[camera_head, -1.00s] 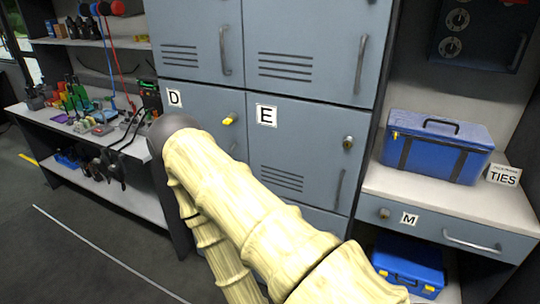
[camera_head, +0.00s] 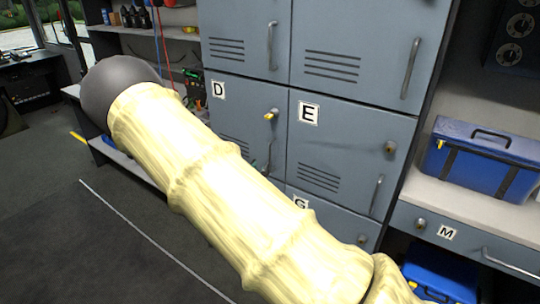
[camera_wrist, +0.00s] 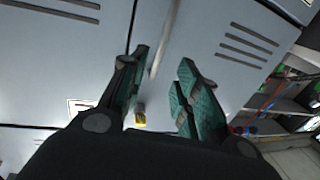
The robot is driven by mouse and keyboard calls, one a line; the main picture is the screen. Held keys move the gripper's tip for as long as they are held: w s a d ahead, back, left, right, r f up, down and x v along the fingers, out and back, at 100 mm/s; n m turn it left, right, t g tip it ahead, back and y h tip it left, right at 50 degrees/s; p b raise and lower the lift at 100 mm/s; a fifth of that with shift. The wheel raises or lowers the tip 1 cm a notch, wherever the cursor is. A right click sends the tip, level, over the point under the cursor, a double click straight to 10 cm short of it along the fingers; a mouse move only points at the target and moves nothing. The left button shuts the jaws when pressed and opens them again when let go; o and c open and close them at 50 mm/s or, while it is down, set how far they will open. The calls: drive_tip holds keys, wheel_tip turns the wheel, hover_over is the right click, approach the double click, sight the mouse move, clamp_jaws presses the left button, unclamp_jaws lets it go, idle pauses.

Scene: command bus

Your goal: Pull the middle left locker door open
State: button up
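The middle left locker door, marked D (camera_head: 240,110), is a blue-grey panel and looks closed. It has a yellow lock knob (camera_head: 271,115) at its upper right and a vertical bar handle (camera_head: 271,150) below. My arm covers its lower part in the head view. The wrist view is turned roughly upside down; the yellow knob (camera_wrist: 140,118) and the handle (camera_wrist: 162,42) show there. My gripper (camera_wrist: 165,60) is open, with one teal-padded finger on each side of the handle in the picture. I cannot tell whether the fingers reach around it or touch it.
Locker door E (camera_head: 345,135) is closed on the right, with door G (camera_head: 330,217) below. A counter with a blue case (camera_head: 478,165) stands at the far right. A workbench is behind my arm at left. Dark floor (camera_head: 90,240) is open at left front.

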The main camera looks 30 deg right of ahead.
drive_tip(key=p, duration=0.2)
hover_over(270, 169)
drive_tip(key=shift+w+d+r, duration=0.1)
drive_tip(key=shift+w+d, duration=0.1)
drive_tip(key=shift+w, duration=0.15)
clamp_jaws()
